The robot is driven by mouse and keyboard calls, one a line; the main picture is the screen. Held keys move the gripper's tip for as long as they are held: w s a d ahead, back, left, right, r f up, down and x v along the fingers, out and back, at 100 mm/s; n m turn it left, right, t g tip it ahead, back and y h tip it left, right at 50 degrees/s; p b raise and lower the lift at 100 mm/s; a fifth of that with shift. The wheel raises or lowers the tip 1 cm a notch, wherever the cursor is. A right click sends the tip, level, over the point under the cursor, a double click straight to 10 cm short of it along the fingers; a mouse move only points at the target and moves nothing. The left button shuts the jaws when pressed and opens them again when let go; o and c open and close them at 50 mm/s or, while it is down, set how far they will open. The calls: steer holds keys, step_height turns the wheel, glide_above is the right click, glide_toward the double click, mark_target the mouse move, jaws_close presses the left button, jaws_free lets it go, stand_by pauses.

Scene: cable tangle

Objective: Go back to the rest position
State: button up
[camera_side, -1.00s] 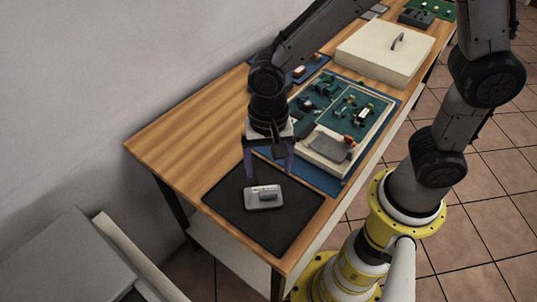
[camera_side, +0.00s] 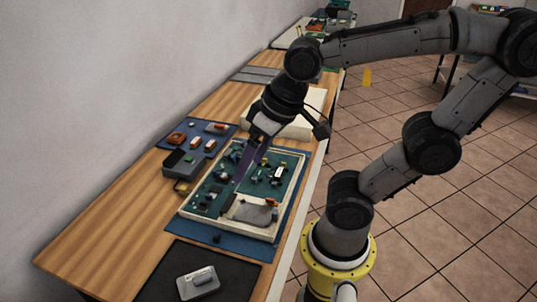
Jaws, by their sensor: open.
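My gripper (camera_side: 250,163) hangs above the open device case with the green circuit boards (camera_side: 215,190). Its purple fingers point down and to the left, apart and with nothing between them. The case (camera_side: 225,229) is cream-edged and lies on a blue mat (camera_side: 270,252). A small grey device (camera_side: 198,283) rests on a black mat (camera_side: 236,273) at the front of the table, clear of my gripper. Part of the boards is hidden behind the fingers.
The wooden table (camera_side: 110,240) runs along the wall. A grey box (camera_side: 185,165) and a blue tray of small parts (camera_side: 172,137) stand left of the case. A cream lid (camera_side: 290,130) lies behind my gripper. The table's front left is bare.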

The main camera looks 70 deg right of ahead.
steer(key=s, duration=0.1)
steer(key=s+d+n, duration=0.1)
steer(key=s+d+t, duration=0.1)
steer(key=shift+r+n, duration=0.3)
steer(key=shift+n, duration=0.1)
stand_by(0.9)
